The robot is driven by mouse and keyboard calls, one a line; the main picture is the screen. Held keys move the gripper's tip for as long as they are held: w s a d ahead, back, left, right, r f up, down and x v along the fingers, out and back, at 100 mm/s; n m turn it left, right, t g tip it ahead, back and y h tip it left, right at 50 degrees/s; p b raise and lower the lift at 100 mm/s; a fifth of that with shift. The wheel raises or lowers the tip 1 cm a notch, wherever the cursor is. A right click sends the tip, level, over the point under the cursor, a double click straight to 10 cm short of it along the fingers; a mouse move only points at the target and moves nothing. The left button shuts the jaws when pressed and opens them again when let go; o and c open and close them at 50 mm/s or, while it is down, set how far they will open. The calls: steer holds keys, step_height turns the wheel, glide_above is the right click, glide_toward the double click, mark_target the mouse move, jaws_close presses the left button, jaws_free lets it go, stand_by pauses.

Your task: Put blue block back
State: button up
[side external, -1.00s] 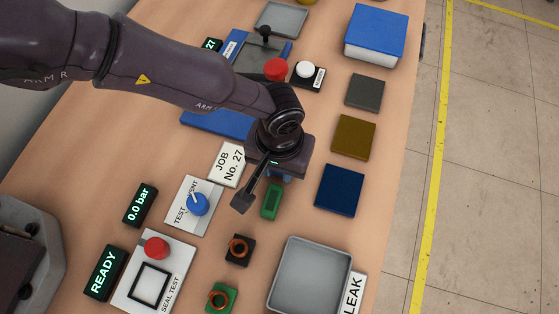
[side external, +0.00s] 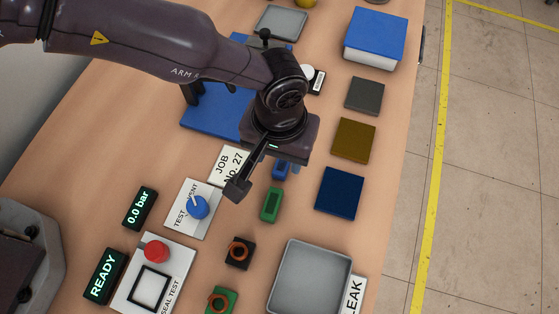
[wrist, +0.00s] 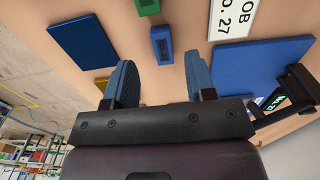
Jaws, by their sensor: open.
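The small blue block (side external: 281,171) lies on the table just beyond the green block (side external: 270,205). It also shows in the wrist view (wrist: 162,45), ahead of the gap between my fingers. My gripper (wrist: 160,82) is open, with one finger to each side of that gap and nothing between them. In the side external view, my wrist hides most of the fingers above the block. A dark blue square pad (side external: 339,192) lies right of the block, and it shows at upper left in the wrist view (wrist: 83,42).
A brown pad (side external: 354,139) and a grey pad (side external: 365,96) lie beyond the dark blue one. A grey tray (side external: 312,276) is at the front right. A blue plate (side external: 208,112), a job card (side external: 228,165) and a knob panel (side external: 194,207) are on the left.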

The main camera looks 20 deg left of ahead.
mark_target(279, 172)
step_height(279, 172, up, 6)
steer(key=shift+r, duration=0.1)
steer(key=w+a+r+t+h, duration=0.1)
steer(key=w+a+r+t, duration=0.15)
steer(key=a+r, duration=1.9)
steer(key=s+a+r+t+y, duration=0.1)
steer(key=s+a+t, duration=0.2)
steer(key=s+a, duration=1.2)
steer(key=a, duration=0.2)
steer(key=shift+s+a, duration=0.35)
